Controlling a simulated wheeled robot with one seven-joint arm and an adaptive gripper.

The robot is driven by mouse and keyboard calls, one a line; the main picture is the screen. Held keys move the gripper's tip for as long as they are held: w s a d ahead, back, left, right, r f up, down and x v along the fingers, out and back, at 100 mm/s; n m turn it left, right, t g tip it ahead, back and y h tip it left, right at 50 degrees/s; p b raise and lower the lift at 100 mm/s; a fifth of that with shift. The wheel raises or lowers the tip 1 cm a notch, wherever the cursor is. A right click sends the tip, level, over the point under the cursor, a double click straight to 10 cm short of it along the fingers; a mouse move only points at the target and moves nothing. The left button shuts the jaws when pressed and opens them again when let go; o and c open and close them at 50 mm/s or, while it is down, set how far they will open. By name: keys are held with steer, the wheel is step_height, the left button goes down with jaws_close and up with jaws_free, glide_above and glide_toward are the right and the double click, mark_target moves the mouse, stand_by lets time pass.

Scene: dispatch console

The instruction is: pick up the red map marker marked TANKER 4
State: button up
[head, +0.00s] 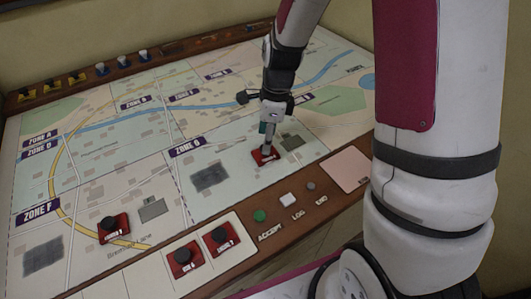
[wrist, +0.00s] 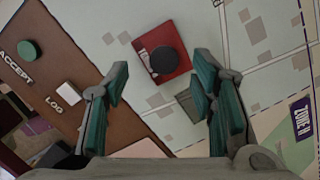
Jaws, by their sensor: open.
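A red map marker (head: 262,155) with a black round knob lies on the map near the console's front strip, at the tip of my gripper (head: 268,143). In the wrist view the same red marker (wrist: 181,34) sits ahead of my gripper (wrist: 162,80), whose two green-padded fingers are apart with nothing between them. Its white lettering is partly hidden by the knob and I cannot read it. Another red marker (head: 120,219) lies on the map at the front left. Two more, a left one (head: 178,270) and a right one (head: 232,248), sit on the pale front tray. Their small labels are not clearly legible.
The wooden front strip (head: 318,211) carries a green ACCEPT button (head: 260,216), a white LOG button (head: 287,199) and a grey button (head: 311,186). A pink card (head: 345,169) lies at the right. Yellow, blue and white pieces line the back edge. The map's middle is mostly clear.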

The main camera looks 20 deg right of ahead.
steer(key=shift+w+f, duration=0.15)
steer(key=shift+f, duration=1)
steer(key=shift+w+f, duration=0.1)
steer(key=shift+f, duration=1)
jaws_close()
